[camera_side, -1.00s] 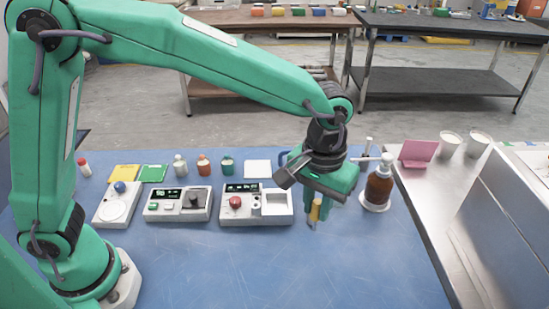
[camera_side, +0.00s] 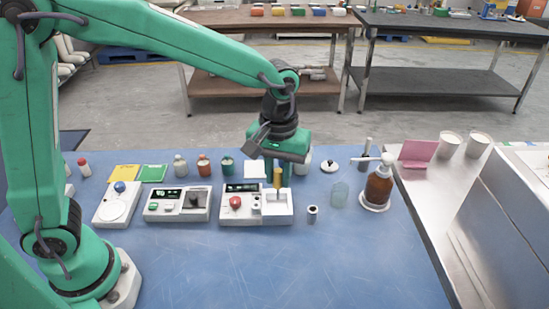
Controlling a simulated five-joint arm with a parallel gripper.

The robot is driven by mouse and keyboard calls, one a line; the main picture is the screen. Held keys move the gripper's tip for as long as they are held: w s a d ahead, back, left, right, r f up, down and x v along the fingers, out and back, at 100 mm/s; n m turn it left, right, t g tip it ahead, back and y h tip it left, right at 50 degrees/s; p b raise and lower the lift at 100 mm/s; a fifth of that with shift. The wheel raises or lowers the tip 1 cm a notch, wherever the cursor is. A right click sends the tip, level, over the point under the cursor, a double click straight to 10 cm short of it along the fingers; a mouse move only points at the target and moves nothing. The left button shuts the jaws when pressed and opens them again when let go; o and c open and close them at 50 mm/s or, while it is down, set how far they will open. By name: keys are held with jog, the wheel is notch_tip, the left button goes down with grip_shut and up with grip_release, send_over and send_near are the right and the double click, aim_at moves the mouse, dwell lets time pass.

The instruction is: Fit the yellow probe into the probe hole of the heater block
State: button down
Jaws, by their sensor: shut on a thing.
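My gripper (camera_side: 277,176) points down and is shut on the yellow probe (camera_side: 277,179), which hangs upright with its thin tip downward. It is over the right part of a white unit (camera_side: 228,217) with a dark display and a red knob, which looks like the heater block. The tip overlaps the square recess (camera_side: 283,210) in the picture; I cannot tell whether it touches or is inside. A small dark round opening (camera_side: 256,200) lies just left of the recess, and it may be the probe hole. The gripper hides part of the unit's back edge.
A small grey cylinder with a dark top (camera_side: 312,213) stands right of the unit. A second control unit (camera_side: 178,205) stands left. The blue table front is clear.

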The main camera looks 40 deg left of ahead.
jog(key=a+n, duration=0.2)
jog(key=a, duration=0.4)
jog(key=shift+s+a, duration=0.25)
jog(key=shift+s, duration=0.15)
jog(key=shift+f, duration=0.35)
jog(key=shift+f, duration=2.45)
jog(key=shift+f, duration=1.6)
dwell(2.6)
